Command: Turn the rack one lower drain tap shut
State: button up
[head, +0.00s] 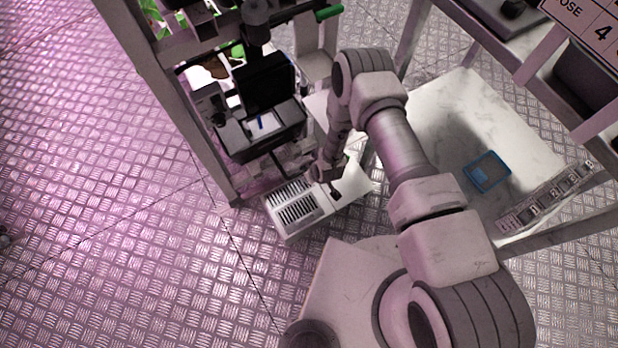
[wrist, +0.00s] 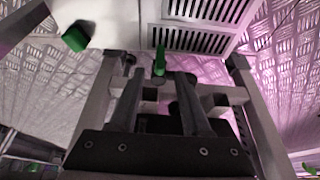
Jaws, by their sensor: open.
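My gripper (wrist: 160,82) is open, its two dark fingers reaching up the wrist view. A small green tap handle (wrist: 160,62) shows upright between and just beyond the fingertips. I cannot tell whether a finger touches it. The tap's body is mostly hidden behind the gripper. In the head view my gripper (head: 333,184) is low at the rack's foot, beside a white slotted box, and the low tap cannot be made out there. A second green handle (wrist: 75,38) is at the upper left of the wrist view. Another green handle (head: 328,12) sits high on the rack.
The white slotted box (head: 295,207) stands on the floor by the rack post (head: 190,100). Grey rack bars (wrist: 222,97) lie close around my fingers. A marble-topped table (head: 450,115) with a blue tray (head: 487,171) is at the right. The patterned floor at left is clear.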

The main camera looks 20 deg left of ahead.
jog(key=b+x, duration=0.1)
jog(key=x, duration=0.3)
jog(key=shift+f, duration=0.1)
grip_shut()
